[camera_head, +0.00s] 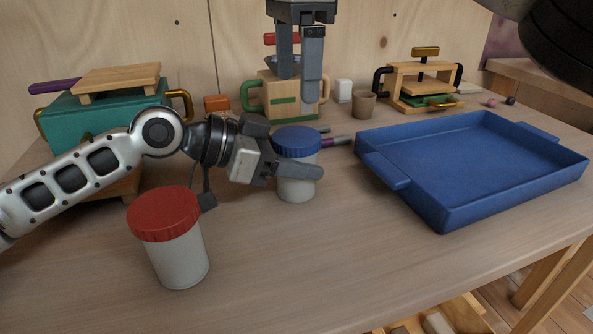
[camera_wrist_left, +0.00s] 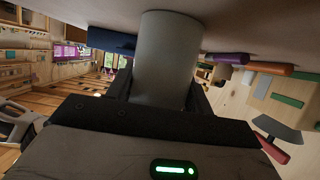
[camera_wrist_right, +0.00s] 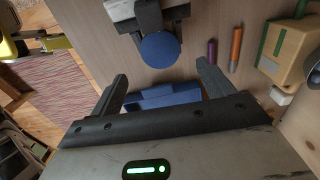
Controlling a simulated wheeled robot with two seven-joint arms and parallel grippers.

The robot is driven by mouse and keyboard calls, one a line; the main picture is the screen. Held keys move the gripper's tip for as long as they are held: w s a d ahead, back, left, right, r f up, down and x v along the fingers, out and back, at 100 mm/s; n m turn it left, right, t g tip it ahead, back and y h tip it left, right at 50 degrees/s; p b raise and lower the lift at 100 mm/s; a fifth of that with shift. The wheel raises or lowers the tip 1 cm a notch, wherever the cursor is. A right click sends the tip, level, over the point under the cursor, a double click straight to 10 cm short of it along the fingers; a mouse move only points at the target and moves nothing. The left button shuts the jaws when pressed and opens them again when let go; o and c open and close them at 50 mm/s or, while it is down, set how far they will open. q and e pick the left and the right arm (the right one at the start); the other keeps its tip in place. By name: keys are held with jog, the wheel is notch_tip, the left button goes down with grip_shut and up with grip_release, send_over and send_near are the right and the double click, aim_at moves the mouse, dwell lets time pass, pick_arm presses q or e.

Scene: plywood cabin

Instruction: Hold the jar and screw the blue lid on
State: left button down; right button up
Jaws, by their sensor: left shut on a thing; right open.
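A pale grey jar (camera_head: 296,187) stands upright on the table with the blue lid (camera_head: 297,140) on its top; I cannot tell how tightly it sits. My left gripper (camera_head: 298,172) is shut around the jar's body, just below the lid. The jar (camera_wrist_left: 165,60) also fills the space between the fingers in the left wrist view. My right gripper (camera_head: 299,88) is open and empty, above and behind the lid, pointing down. In the right wrist view the round blue lid (camera_wrist_right: 160,49) lies beyond the open fingertips, apart from them.
A red-lidded jar (camera_head: 172,245) stands at the front left, near my left arm. A blue tray (camera_head: 440,216) occupies the right side. Two markers (camera_wrist_right: 235,48) lie behind the jar. A teal box (camera_head: 100,112), a wooden box (camera_head: 270,98) and a cup (camera_head: 364,104) stand at the back.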

aim_at(297, 135)
jog(key=shift+f, duration=4.1)
jog(key=c, duration=1)
jog(key=o, duration=1.2)
jog(key=shift+c, duration=0.2)
jog(key=shift+r, duration=0.15)
notch_tip(297, 135, up, 12)
